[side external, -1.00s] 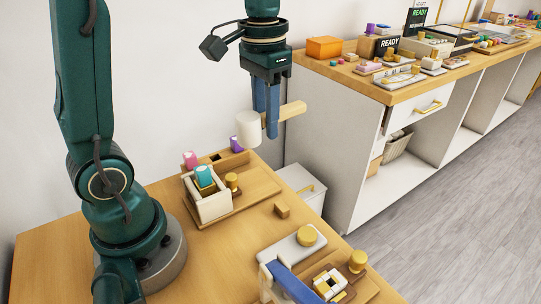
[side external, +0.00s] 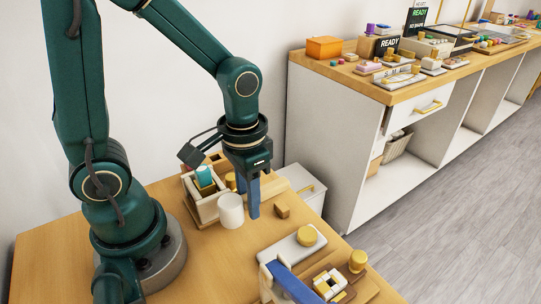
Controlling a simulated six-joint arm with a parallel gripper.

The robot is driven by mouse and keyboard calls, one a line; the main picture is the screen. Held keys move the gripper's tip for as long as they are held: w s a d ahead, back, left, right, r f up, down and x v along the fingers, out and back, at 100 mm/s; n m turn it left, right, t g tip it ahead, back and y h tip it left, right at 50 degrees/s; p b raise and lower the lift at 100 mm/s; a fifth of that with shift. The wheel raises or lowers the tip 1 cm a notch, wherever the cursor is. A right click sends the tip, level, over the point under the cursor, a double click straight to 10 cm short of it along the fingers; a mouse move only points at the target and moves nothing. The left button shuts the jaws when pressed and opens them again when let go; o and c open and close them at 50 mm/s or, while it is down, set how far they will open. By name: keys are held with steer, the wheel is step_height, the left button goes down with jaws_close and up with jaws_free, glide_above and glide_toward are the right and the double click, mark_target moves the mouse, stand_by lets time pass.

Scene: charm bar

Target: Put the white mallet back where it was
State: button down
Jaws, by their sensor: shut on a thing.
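The white mallet's head (side external: 231,210) shows as a pale cylinder just left of my gripper's fingers, low over the wooden table. It overlaps the front right of the white box in the picture. My gripper (side external: 253,212) points down with its blue fingers shut on the mallet. I cannot tell whether the mallet touches the table.
A white box (side external: 206,213) holding a teal-topped piece stands behind the mallet. A small wooden block (side external: 282,210) lies right of my fingers. A grey plate with a yellow round knob (side external: 307,235) is nearer the front. Bare table (side external: 190,262) lies in front.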

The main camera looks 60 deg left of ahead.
mark_target(251, 229)
steer(key=shift+f, duration=2.3)
steer(key=shift+f, duration=0.1)
steer(key=c, duration=0.6)
jaws_free()
steer(key=shift+c, duration=0.2)
step_height(251, 229, up, 12)
steer(key=shift+s+r+t, duration=0.3)
steer(key=shift+r+t, duration=0.1)
steer(key=shift+r, duration=0.1)
steer(key=shift+s+a+r+t, duration=0.15)
steer(key=shift+s+r+t, duration=0.45)
steer(key=shift+t, duration=0.4)
steer(key=shift+s+a+r+t, duration=0.1)
steer(key=shift+s+r+t, duration=0.2)
steer(key=shift+t, duration=0.4)
steer(key=shift+s+r+t, duration=0.2)
steer(key=shift+s+t, duration=0.15)
steer(key=shift+t, duration=0.35)
